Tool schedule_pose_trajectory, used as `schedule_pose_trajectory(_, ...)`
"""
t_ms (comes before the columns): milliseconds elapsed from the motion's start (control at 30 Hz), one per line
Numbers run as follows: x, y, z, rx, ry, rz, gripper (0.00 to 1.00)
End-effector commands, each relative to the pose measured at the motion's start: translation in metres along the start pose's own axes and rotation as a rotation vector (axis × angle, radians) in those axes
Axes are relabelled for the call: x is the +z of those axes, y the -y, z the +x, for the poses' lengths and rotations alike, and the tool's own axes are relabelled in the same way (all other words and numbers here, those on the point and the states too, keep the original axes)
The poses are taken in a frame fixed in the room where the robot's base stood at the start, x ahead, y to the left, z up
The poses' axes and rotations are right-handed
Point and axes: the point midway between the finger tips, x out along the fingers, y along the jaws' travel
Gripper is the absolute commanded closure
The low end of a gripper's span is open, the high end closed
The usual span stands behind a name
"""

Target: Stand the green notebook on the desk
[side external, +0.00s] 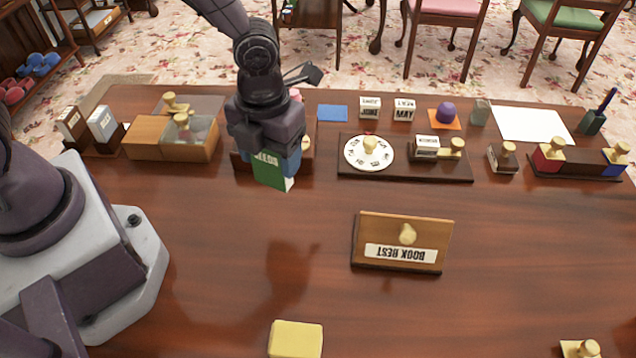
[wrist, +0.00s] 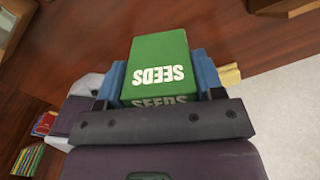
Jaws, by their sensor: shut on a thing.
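The green notebook (side external: 272,171), marked SEEDS, is between the fingers of my gripper (side external: 278,163), held above the desk at the left of its middle. In the wrist view the green notebook (wrist: 160,60) sits between the two blue fingertips of my gripper (wrist: 161,82), which are shut on its sides. Its lower edge looks clear of the desk (side external: 200,230), with a dark shadow on the wood nearer the camera. My gripper hides part of what stands behind it.
A wooden BOOK REST (side external: 430,232) with a knob stands right of centre. A yellow block (side external: 296,338) is at the front edge. A wooden box (side external: 150,138), a dial board (side external: 345,165) and several small blocks line the back. The desk's middle left is bare.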

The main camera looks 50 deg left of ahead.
Motion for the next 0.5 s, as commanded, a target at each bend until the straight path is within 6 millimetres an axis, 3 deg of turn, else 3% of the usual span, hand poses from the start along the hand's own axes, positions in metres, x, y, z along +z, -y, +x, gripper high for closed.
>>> schedule_pose_trajectory(67,0.015,0.015,0.011,0.001,-0.003,0.002,0.63)
schedule_pose_trajectory(300,0.039,0.035,0.051,0.003,-0.002,-0.001,0.63)
schedule_pose_trajectory(500,0.048,0.043,0.064,0.000,-0.001,-0.002,0.63)
